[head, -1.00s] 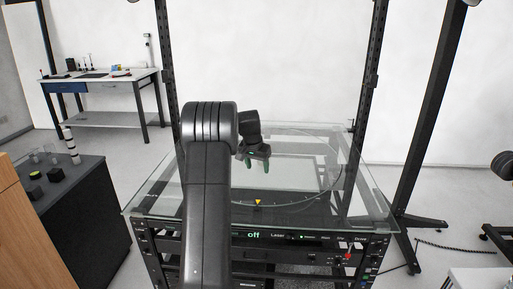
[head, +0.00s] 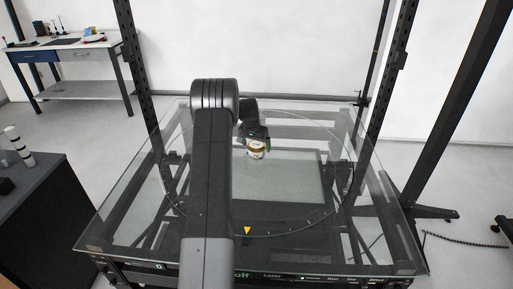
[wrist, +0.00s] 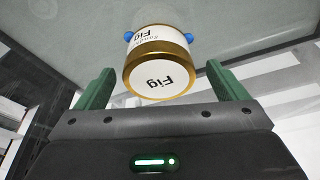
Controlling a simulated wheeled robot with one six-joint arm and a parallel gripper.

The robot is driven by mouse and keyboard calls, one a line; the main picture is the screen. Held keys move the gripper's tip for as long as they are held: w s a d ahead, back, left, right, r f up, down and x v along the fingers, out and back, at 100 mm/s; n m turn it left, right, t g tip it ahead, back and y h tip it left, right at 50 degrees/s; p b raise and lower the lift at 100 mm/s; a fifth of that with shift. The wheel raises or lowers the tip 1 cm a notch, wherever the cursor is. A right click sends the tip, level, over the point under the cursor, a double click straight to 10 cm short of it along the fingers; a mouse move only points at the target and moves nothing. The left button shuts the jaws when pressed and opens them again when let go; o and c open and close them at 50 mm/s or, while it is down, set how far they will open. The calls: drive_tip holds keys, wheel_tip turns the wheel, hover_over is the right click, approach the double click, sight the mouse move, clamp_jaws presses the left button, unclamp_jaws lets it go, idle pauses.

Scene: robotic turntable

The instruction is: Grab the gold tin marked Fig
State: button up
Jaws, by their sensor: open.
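The gold tin marked Fig (wrist: 157,80) has a white lid and a white label, both reading "Fig", and a gold rim. In the head view the tin (head: 256,150) is small and sits over the glass turntable, right by my gripper's fingers. My gripper (wrist: 158,66) is open, with one green finger to the left of the tin and one to the right. Gaps show between each finger and the tin. In the head view my gripper (head: 254,138) is partly hidden by my own arm.
Small blue pieces (wrist: 129,36) show at both sides of the tin. The glass top (head: 335,225) is otherwise largely clear, with dark rack posts (head: 392,85) rising around it. A dark cabinet (head: 50,215) stands at left, and a workbench (head: 65,45) stands behind.

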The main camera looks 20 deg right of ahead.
drive_tip(key=shift+x, duration=1.05)
drive_tip(key=shift+r, duration=0.1)
drive_tip(key=c, duration=1.2)
